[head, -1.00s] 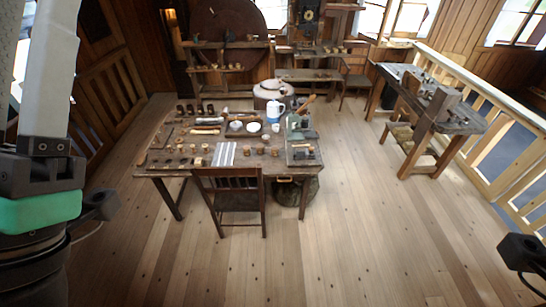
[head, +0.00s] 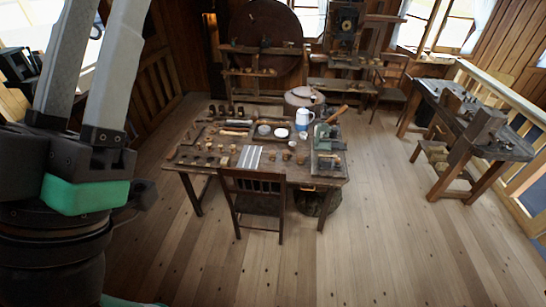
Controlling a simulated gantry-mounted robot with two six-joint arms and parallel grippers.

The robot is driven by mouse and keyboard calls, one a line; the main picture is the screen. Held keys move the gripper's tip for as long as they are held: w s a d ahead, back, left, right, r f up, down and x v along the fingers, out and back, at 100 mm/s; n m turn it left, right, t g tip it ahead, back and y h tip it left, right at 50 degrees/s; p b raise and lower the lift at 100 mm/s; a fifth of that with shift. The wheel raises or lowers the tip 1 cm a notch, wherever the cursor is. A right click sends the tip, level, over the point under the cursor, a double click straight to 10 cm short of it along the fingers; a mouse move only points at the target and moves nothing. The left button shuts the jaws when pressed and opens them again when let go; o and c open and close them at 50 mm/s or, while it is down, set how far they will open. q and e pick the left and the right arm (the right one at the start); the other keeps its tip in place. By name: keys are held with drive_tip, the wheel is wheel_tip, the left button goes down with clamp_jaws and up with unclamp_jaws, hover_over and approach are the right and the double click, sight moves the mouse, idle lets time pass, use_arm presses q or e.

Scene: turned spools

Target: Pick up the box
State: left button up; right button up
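I cannot make out a clear box in the head view. The wooden worktable (head: 190,166) stands in the middle of the room with many small things on it. A grey-green boxy piece (head: 325,140) sits at its right end; I cannot tell whether it is the box. My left gripper (head: 97,65) stands large in the left foreground, far from the table. Its two pale fingers point up with a gap between them, and their tips are cut off by the top edge. Nothing shows between them. My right gripper is out of view.
A wooden chair (head: 254,190) stands in front of the table. A blue-and-white jug (head: 304,118), small spools and pale strips (head: 249,157) lie on the table. A workbench (head: 470,125) stands at the right by a railing. The front floor is clear.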

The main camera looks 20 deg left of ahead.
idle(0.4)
use_arm(q)
drive_tip(key=o, duration=0.8)
